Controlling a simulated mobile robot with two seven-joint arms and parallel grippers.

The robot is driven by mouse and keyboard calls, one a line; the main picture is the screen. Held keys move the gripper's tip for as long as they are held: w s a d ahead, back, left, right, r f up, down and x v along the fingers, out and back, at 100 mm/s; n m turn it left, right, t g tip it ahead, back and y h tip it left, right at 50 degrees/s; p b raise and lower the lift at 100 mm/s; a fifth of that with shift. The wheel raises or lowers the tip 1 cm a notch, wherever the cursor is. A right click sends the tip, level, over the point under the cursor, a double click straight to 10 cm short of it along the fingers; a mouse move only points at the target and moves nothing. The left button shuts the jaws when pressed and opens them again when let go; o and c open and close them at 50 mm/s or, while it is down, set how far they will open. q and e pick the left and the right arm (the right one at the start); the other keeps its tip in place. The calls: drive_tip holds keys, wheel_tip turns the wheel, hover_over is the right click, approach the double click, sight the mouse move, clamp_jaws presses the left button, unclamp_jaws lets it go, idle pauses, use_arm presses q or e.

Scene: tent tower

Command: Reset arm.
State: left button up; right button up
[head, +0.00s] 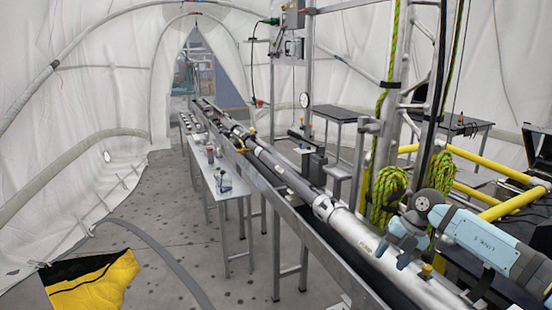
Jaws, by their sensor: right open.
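My right arm comes in from the right edge, blue and grey. My right gripper (392,256) is open, with its two fingers hanging apart over the near end of the long metal tube (345,222). No object shows between the fingers. I cannot tell whether they touch the tube. My left gripper is not in view.
The tube rests along a long metal rail (283,203) running away to the tent doorway. A narrow white table (225,187) with small items stands left of it. A metal tower (378,130) with green ropes (389,188) and yellow rails (513,204) stand near my arm. The left floor is mostly open.

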drive_tip(key=s+a+f+m+t+y+p, duration=0.1)
drive_tip(key=s+a+f+m+t+y, duration=0.1)
drive_tip(key=s+a+y, duration=0.35)
drive_tip(key=s+a+f+m+t+y, duration=0.1)
drive_tip(key=s+a+y, duration=0.2)
drive_tip(key=a, duration=0.6)
drive_tip(key=s+a+f+m+t+y+p, duration=0.1)
drive_tip(key=s+a+f+m+t+y, duration=0.1)
drive_tip(key=s+a+y, duration=0.4)
drive_tip(key=s+d+f+m+t+h, duration=0.2)
drive_tip(key=s+f+m+t+h, duration=0.1)
drive_tip(key=m, duration=0.5)
drive_tip(key=s+d+f+m+t+h+p, duration=0.1)
drive_tip(key=s+f+m+t+h, duration=0.3)
drive_tip(key=m+t+h, duration=0.4)
drive_tip(key=shift+s+d+f+m, duration=0.3)
drive_tip(key=shift+d+f+m, duration=0.2)
drive_tip(key=shift+d+m, duration=0.25)
drive_tip(key=s+d+f+m+g+h, duration=0.1)
drive_tip(key=s+f+m, duration=0.1)
drive_tip(key=s+f, duration=0.1)
drive_tip(key=s+d+f+m+g+h, duration=0.2)
drive_tip(key=s+f, duration=0.1)
drive_tip(key=s, duration=0.3)
drive_tip(key=s+d+f+m+g+h+p, duration=0.1)
drive_tip(key=s+f+m+g+h, duration=0.1)
drive_tip(key=s, duration=0.3)
drive_tip(key=shift+d+f, duration=0.25)
drive_tip(key=shift+f, duration=0.25)
drive_tip(key=shift+c, duration=0.3)
